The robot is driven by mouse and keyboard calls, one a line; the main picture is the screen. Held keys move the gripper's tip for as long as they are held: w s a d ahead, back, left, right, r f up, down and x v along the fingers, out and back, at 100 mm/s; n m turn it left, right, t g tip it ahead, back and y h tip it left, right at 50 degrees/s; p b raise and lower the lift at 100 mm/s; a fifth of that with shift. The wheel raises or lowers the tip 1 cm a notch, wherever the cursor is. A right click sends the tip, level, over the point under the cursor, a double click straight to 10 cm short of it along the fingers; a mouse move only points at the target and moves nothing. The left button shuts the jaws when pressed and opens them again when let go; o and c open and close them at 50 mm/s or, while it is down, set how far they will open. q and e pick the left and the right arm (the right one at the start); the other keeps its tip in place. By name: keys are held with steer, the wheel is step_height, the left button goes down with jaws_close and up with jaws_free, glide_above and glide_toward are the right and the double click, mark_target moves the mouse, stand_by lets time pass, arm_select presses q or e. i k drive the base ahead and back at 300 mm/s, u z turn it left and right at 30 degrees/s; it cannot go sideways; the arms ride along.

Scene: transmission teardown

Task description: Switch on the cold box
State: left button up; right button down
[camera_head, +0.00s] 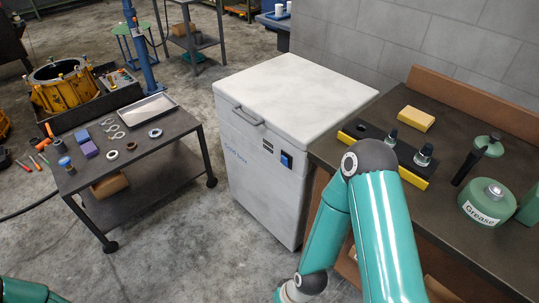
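The cold box (262,185) is a white chest with a closed lid (295,95) and a handle (248,116) on the lid's front edge. It stands on the floor between the cart and the workbench. A small blue rocker switch (286,160) is on its front, near the right edge, beside dark vent slots (268,146). I cannot tell the switch's position. My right arm bends at an elbow just right of the switch, and its forearm runs down to the bottom edge. Its gripper is out of frame. Only a bit of my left arm shows at the bottom left; its gripper is out of frame.
A workbench (480,240) at right holds a yellow sponge (415,119), a black-and-yellow fixture (385,147) and a grease container (486,202). A cart (148,142) with rings and a tray (148,108) stands at left. Floor before the cold box is clear.

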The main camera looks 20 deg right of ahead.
mark_target(284, 160)
steer(key=u, duration=0.05)
steer(key=i, duration=0.85)
steer(key=z, duration=0.1)
